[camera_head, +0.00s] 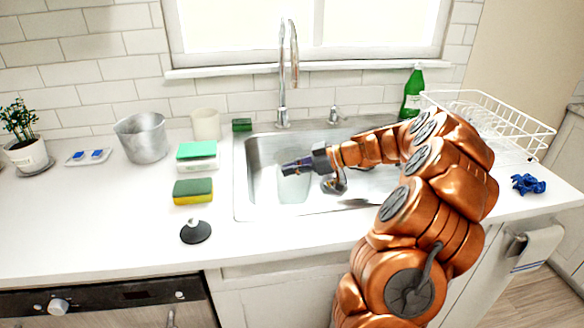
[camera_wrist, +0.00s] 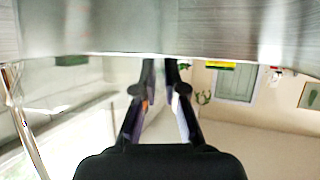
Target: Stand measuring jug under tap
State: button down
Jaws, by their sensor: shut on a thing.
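The measuring jug (camera_head: 293,189) looks like a pale, see-through vessel in the left part of the steel sink (camera_head: 262,149). My gripper (camera_head: 286,169) reaches in from the right and is shut at the jug's upper part; its fingers also show in the wrist view (camera_wrist: 161,70). The jug's outline is faint, and I cannot tell whether its base touches the sink floor. The chrome tap (camera_head: 283,85) rises behind the sink, and its spout is above the jug in the picture. I cannot make out the jug clearly in the wrist view.
A green bottle (camera_head: 412,93) and a white dish rack (camera_head: 515,122) stand to the right. A metal pot (camera_head: 142,138), a cream cup (camera_head: 205,124), sponges (camera_head: 193,191) and a black plunger-like stopper (camera_head: 196,232) are left of the sink.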

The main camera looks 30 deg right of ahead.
jog(key=c, duration=1.2)
grip_release()
jog(key=shift+r, duration=0.1)
jog(key=shift+s+d, duration=0.25)
jog(key=b+v, duration=0.2)
jog(key=v, duration=0.9)
jog(key=shift+s+d+r, duration=0.1)
jog(key=shift+r, duration=0.1)
